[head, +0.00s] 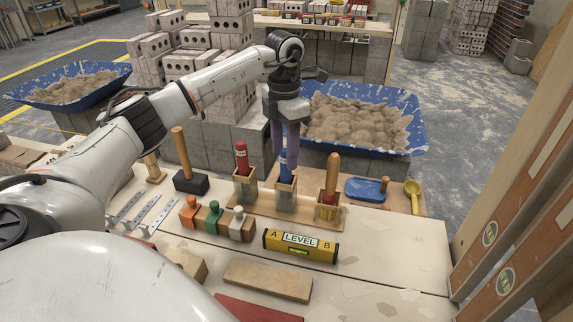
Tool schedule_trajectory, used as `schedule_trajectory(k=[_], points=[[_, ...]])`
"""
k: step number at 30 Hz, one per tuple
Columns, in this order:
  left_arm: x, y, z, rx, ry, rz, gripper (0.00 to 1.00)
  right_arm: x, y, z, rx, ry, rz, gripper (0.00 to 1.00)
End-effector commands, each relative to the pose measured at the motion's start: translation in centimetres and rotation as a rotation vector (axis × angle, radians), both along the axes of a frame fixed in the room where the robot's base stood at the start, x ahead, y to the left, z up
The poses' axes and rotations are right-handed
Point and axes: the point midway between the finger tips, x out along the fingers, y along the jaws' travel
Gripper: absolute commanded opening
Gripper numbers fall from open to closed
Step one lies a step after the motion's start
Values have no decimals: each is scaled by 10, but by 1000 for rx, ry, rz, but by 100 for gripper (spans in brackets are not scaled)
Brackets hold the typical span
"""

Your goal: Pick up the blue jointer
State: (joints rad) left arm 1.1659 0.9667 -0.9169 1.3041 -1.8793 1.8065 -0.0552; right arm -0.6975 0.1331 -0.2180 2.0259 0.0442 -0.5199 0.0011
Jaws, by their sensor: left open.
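The blue jointer (284,171) stands upright in the middle wooden holder (286,198) on the worktable, and only its blue handle shows above the rim. My left gripper (285,152) points straight down from above, with its fingers at the upper part of the blue handle. It is open. The fingers partly cover the handle, and I cannot tell whether either finger touches it. My right gripper is not in view.
A red-handled tool (242,158) stands in the holder to the left, and a wooden-handled brush (331,180) to the right. A mallet (189,178), a yellow level (300,245) and a blue float (367,190) lie around. A sand-filled tub (418,137) stands behind.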

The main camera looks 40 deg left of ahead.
Motion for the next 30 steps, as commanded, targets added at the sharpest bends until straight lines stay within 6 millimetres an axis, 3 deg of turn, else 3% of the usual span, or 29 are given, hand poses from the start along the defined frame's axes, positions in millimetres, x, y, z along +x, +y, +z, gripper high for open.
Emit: schedule_trajectory(k=[5, 12, 20, 28, 30], points=[[0, -1, -15, -1, 1, -1, 45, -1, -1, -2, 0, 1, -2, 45], [1, -2, -50, -1, 1, -1, 45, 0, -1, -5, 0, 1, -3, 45], [2, -2, -54, -1, -2, -1, 45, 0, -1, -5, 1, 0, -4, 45], [2, -2, -54, -1, -2, -1, 1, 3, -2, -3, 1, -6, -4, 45], [2, -2, -54, -1, -2, -1, 0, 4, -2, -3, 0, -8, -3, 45]])
